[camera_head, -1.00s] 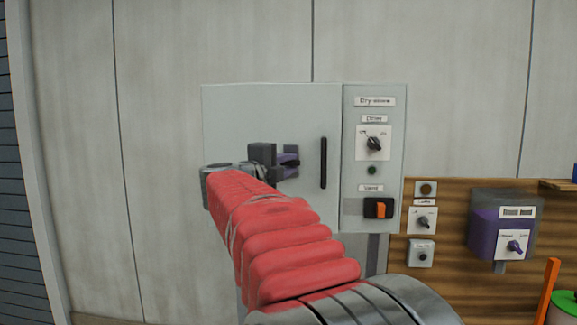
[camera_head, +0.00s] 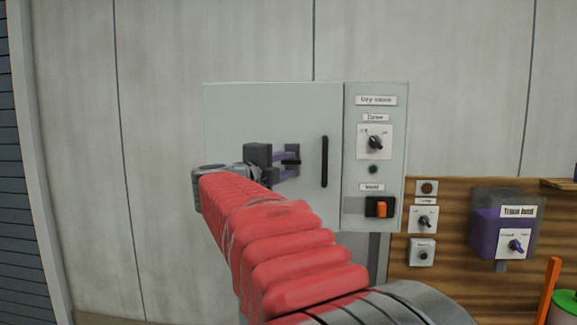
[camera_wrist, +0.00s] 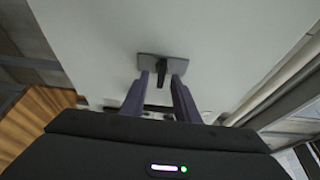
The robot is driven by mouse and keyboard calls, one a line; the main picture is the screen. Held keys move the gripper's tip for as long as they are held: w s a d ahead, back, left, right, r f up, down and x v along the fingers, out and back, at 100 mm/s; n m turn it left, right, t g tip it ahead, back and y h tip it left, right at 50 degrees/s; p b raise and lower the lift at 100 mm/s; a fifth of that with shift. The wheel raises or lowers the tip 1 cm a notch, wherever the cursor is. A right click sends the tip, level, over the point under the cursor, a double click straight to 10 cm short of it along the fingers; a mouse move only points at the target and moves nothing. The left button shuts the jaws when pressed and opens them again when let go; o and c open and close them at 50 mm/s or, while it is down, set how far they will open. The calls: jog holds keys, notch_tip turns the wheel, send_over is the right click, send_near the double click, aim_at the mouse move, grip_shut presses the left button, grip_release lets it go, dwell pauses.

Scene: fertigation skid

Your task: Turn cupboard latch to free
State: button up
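The grey cupboard (camera_head: 262,110) stands against the wall, its door shut. Its latch is a short black lever (camera_head: 291,162) on a dark grey plate (camera_head: 293,150). In the head view the lever lies about level. My gripper (camera_head: 290,164) is in front of it from the left, one purple finger above and one below. In the wrist view, the latch lever (camera_wrist: 161,73) shows between the tips of my gripper (camera_wrist: 161,77), with a visible gap on each side. The fingers are open and do not appear to touch the lever. My red-sleeved arm hides the lower left of the cupboard.
A black vertical handle (camera_head: 324,162) is just right of the latch. A side panel carries a dial (camera_head: 375,143) and an orange switch (camera_head: 380,209). Further right, a wooden board holds small controls and a purple tank (camera_head: 490,228). The wall left of the cupboard is clear.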

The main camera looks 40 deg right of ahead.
jog(key=v, duration=1.1)
jog(key=shift+a, duration=0.3)
